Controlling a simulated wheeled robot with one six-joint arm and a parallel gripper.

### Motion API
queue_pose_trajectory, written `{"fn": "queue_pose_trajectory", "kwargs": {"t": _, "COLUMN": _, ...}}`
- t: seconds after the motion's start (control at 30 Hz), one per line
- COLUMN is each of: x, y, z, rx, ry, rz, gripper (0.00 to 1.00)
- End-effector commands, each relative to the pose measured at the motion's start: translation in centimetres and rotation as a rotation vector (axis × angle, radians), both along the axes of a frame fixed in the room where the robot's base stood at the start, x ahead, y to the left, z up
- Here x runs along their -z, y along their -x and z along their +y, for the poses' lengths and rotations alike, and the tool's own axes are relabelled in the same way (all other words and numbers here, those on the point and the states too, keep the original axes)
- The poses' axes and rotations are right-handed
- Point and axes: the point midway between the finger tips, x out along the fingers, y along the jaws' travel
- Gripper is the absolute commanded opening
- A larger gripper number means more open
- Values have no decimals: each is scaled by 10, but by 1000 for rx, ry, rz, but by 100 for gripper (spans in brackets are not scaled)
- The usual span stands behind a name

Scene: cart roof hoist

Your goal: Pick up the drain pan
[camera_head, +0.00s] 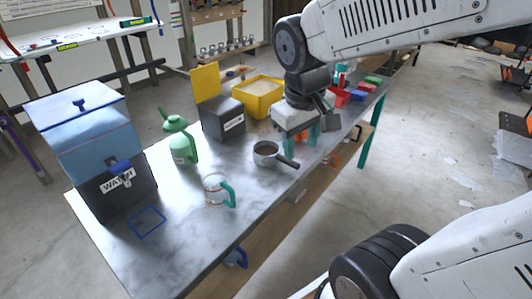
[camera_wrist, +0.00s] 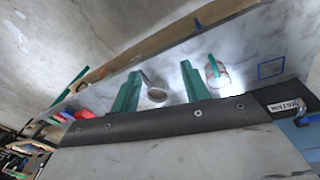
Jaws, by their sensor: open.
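The drain pan appears to be the small round grey pan (camera_head: 266,153) with a dark handle, standing upright on the metal worktable (camera_head: 185,228). Its handle points toward the table's front right edge. It also shows in the wrist view, where the pan (camera_wrist: 157,95) lies between my two green fingers. My gripper (camera_head: 299,138) is open and empty. It hangs above the table, behind and to the right of the pan in the head view, and does not appear to touch it.
A clear mug with a green handle (camera_head: 216,190), a green watering can (camera_head: 182,140), a dark box (camera_head: 222,119) and a yellow bin (camera_head: 258,96) stand near the pan. A blue-lidded water dispenser (camera_head: 92,140) stands at the left. A blue square outline (camera_head: 146,222) marks the table.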

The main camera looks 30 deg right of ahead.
Motion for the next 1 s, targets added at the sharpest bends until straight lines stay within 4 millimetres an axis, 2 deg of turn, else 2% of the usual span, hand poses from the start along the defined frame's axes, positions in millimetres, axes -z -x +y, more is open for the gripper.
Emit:
{"fn": "queue_pose_trajectory", "kwargs": {"t": 0.03, "x": 12, "y": -20, "z": -12, "rx": -14, "ry": 23, "rz": 18, "gripper": 46}}
{"fn": "queue_pose_trajectory", "kwargs": {"t": 0.2, "x": 56, "y": -80, "z": -50, "rx": -86, "ry": 91, "rz": 39, "gripper": 46}}
{"fn": "queue_pose_trajectory", "kwargs": {"t": 0.4, "x": 120, "y": -133, "z": -90, "rx": -189, "ry": 136, "rz": 61, "gripper": 46}}
{"fn": "queue_pose_trajectory", "kwargs": {"t": 0.6, "x": 167, "y": -158, "z": -112, "rx": -263, "ry": 149, "rz": 72, "gripper": 46}}
{"fn": "queue_pose_trajectory", "kwargs": {"t": 1.0, "x": 210, "y": -169, "z": -124, "rx": -287, "ry": 149, "rz": 74, "gripper": 46}}
